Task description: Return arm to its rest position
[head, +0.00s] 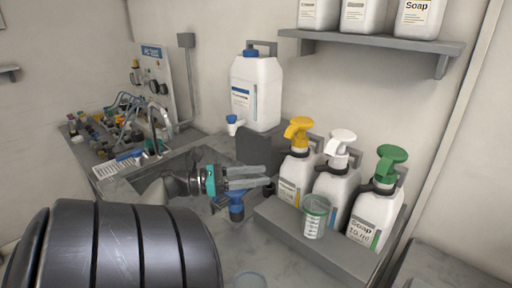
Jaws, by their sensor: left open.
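My left gripper (262,178) extends to the right over the counter, beside the sink. Its grey fingers are open, with nothing seen held between them. A teal band (209,180) circles its wrist. My right gripper is not in view.
A yellow-topped bottle (296,178), a white-topped bottle (333,191), a green-topped bottle (373,217) and a small cup (316,217) stand on a grey ledge (290,238). A large jug (257,95) stands behind. A wall shelf (370,46) overhangs at upper right. Clutter (107,128) fills the far left.

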